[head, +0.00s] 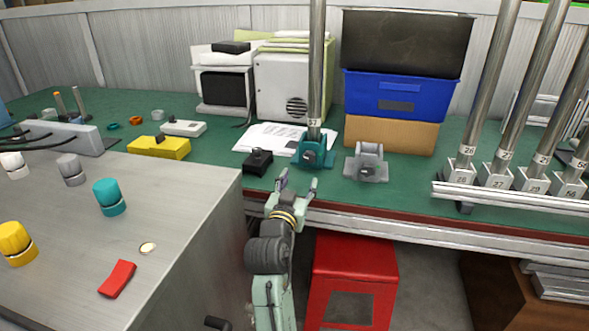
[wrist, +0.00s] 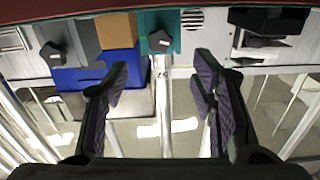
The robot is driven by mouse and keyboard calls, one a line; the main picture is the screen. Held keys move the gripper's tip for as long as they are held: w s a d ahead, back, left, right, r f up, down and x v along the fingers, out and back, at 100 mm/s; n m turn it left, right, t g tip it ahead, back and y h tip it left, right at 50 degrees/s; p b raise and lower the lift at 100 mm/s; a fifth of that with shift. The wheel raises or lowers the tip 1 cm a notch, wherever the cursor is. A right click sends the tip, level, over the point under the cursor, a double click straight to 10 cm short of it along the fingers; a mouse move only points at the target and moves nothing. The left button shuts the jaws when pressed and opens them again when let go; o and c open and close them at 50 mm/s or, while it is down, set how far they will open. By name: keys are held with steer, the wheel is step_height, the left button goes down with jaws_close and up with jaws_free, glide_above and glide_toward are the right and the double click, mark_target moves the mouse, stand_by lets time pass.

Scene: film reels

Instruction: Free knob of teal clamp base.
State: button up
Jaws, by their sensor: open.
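The teal clamp base (head: 322,144) stands near the front edge of the green bench and has an upright metal pole (head: 317,60) in it, labelled 57. Its dark knob (head: 309,157) faces me. In the wrist view, the teal base (wrist: 176,22) is at the top middle, with its black knob (wrist: 160,41) in front of it and the pole below. My gripper (head: 299,187) is open and empty, just short of the teal base. In the wrist view its fingers (wrist: 160,93) are spread wide, with the knob beyond them and not touched.
A grey clamp base (head: 367,163) without a pole stands right of the teal one, and a black one (head: 258,161) stands left. Several poles in grey bases stand behind a rail (head: 510,198) at the right. A metal cabinet (head: 180,200) fills the left foreground.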

mark_target(308, 159)
steer(key=w, duration=0.3)
steer(key=w+d+p, duration=0.1)
steer(key=w, duration=0.3)
steer(key=w+d, duration=0.1)
steer(key=w, duration=0.2)
steer(key=shift+w+d+p, duration=0.1)
steer(key=shift+w+p, duration=0.05)
steer(key=shift+p, duration=0.2)
steer(key=c, duration=1.1)
steer(key=shift+r+n+p, duration=0.1)
steer(key=shift+n+p, duration=0.4)
steer(key=shift+n, duration=0.4)
steer(key=shift+c, duration=0.2)
steer(key=shift+n, duration=0.7)
steer(key=o, duration=1.1)
